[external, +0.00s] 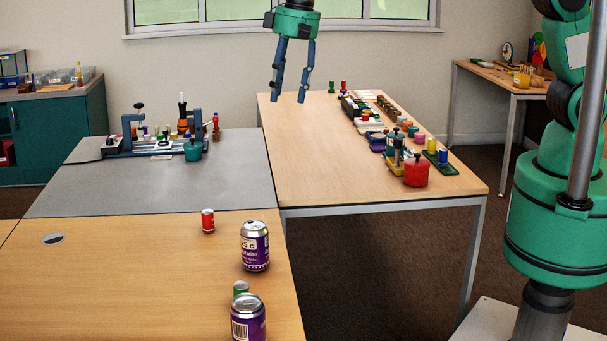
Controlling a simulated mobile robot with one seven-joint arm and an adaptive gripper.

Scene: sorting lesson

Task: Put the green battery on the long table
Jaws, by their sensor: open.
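A small green cylinder, which looks like the green battery (240,288), stands on the near wooden table (130,285). It is partly hidden behind the nearest purple can (248,320). A long wooden table (310,170) stretches back at the centre right, with a bare left half and front. My gripper (289,98) is open and empty, pointing down, and shows in front of the far left part of the long table. It appears well above the tabletop and far from the green cylinder.
Another purple can (254,246) and a red cylinder (208,220) stand on the near table. A red pot (416,170) and several small blocks line the long table's right side. A grey table (110,188) holds a blue rack and a green pot (193,149).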

